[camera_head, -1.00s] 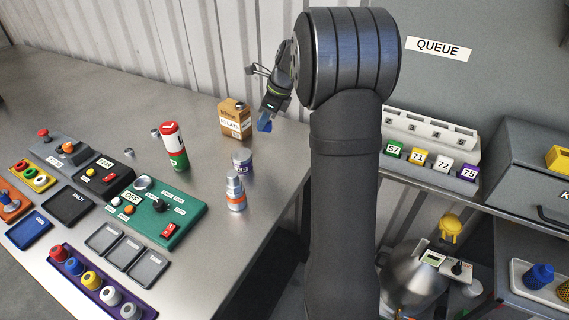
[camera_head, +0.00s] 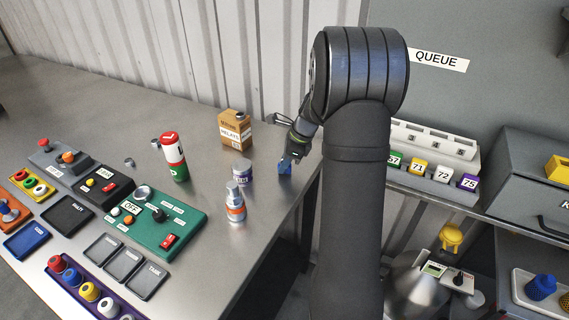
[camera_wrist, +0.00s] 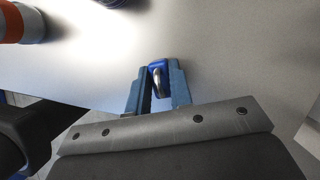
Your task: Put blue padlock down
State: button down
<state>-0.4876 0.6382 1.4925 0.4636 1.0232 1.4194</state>
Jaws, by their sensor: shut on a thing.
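The blue padlock (camera_head: 285,168) is at the tips of my gripper (camera_head: 290,157), low at the bench's right edge area, right of the small blue-and-white can. In the wrist view the blue padlock (camera_wrist: 157,72) with its metal shackle sits between the two blue fingers of my gripper (camera_wrist: 158,82), which are shut on it. The grey metal bench top (camera_head: 262,195) lies right below it. I cannot tell whether the padlock touches the bench.
Near the padlock stand a blue-and-white can (camera_head: 241,172), an orange-and-grey bottle (camera_head: 235,204) and a brown box (camera_head: 235,130). A red, white and green cylinder (camera_head: 174,157) stands further left. The bench's right edge (camera_head: 301,203) is close by.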

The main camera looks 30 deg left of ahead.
jog(key=shift+f, duration=0.3)
jog(key=c, duration=1.3)
grip_release()
jog(key=v, duration=1.2)
jog(key=x, duration=1.2)
jog(key=shift+r, duration=1.95)
